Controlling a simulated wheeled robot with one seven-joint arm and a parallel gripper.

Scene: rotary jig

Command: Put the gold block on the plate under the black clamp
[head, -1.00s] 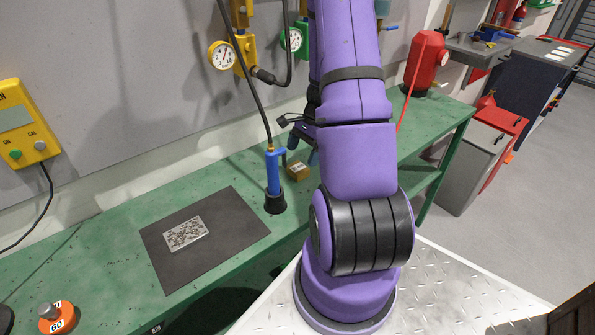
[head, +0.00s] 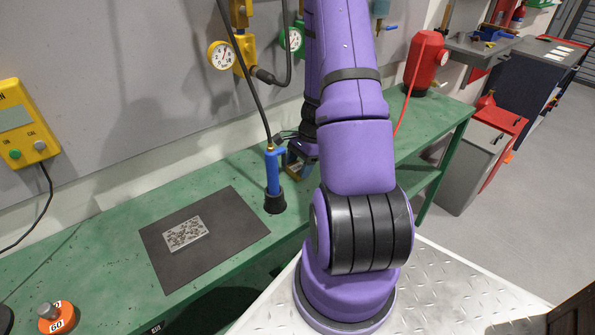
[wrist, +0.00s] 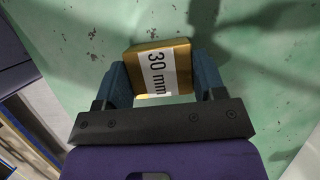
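The gold block (wrist: 157,60) with a white "30 mm" label lies on the green bench, between the two blue-grey fingers of my gripper (wrist: 160,62) in the wrist view. The fingers stand apart on either side of it; the left one is very close to the block and a narrow gap seems to show on the right. In the head view my gripper (head: 298,163) is low over the bench, and part of the block (head: 294,174) shows there, mostly hidden. I cannot make out a black clamp or a plate under one in these views.
A blue cylinder with a black base (head: 275,203) and a hose stands just left of my gripper. A dark mat (head: 235,222) with a speckled plate (head: 184,233) lies further left. Gauges (head: 222,55) hang on the wall behind. A red tank (head: 424,65) stands at right.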

